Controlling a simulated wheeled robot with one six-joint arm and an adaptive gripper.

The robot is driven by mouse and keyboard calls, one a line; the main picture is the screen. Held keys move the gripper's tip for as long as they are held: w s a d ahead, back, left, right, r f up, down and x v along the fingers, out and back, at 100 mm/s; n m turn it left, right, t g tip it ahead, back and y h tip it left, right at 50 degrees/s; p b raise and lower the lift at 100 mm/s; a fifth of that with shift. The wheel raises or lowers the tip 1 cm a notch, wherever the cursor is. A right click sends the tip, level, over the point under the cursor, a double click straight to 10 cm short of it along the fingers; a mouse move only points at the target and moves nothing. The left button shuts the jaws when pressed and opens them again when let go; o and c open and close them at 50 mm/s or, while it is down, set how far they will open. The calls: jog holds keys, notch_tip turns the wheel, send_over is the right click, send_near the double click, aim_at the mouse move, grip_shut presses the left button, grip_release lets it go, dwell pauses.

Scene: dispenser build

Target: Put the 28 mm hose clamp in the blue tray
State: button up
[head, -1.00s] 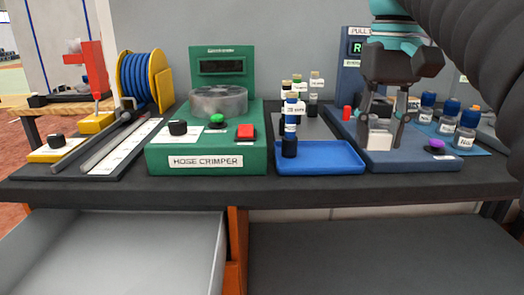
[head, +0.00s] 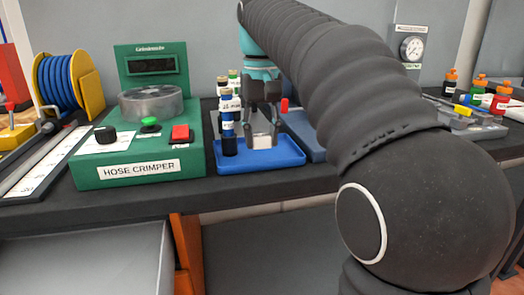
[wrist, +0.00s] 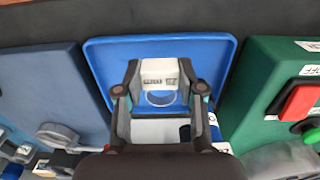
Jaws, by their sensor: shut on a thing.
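The blue tray (head: 285,156) lies on the bench right of the green crimper, and it fills the middle of the wrist view (wrist: 104,62). My gripper (head: 262,128) is over the tray, pointing down. In the wrist view my gripper (wrist: 160,84) is shut on the hose clamp (wrist: 160,72), a small piece with a white tag and a ring below it. The clamp also shows pale between the fingertips in the head view (head: 262,141). The tag's print is too small to read. I cannot tell whether the clamp touches the tray floor.
A dark blue cylinder with a white label (head: 229,128) stands at the tray's left side, close to my gripper. The green hose crimper (head: 140,160) is to the left. A blue-grey base (head: 303,135) is close on the right. The tray's front right is clear.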

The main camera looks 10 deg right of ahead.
aim_at(262, 147)
jog(key=shift+f+b, duration=0.4)
jog(key=shift+f, duration=1.55)
jog(key=shift+f, duration=0.1)
jog(key=o, duration=1.1)
jog(key=shift+o, duration=0.2)
notch_tip(262, 147, up, 8)
jog(key=shift+f+p, duration=0.1)
jog(key=shift+p, duration=0.7)
jog(key=s+f+t, duration=0.1)
jog(key=s+f, duration=0.2)
jog(key=s+d+f+t, duration=0.1)
jog(key=s+f, duration=0.5)
jog(key=s, duration=0.1)
jog(key=shift+d+t, duration=0.15)
jog(key=shift+t, duration=0.25)
jog(key=s+f+t, duration=0.2)
jog(key=s+f, duration=0.8)
jog(key=f, duration=0.5)
jog(key=shift+d+t, duration=0.4)
jog(key=shift+d, duration=0.05)
jog(key=shift+f, duration=0.1)
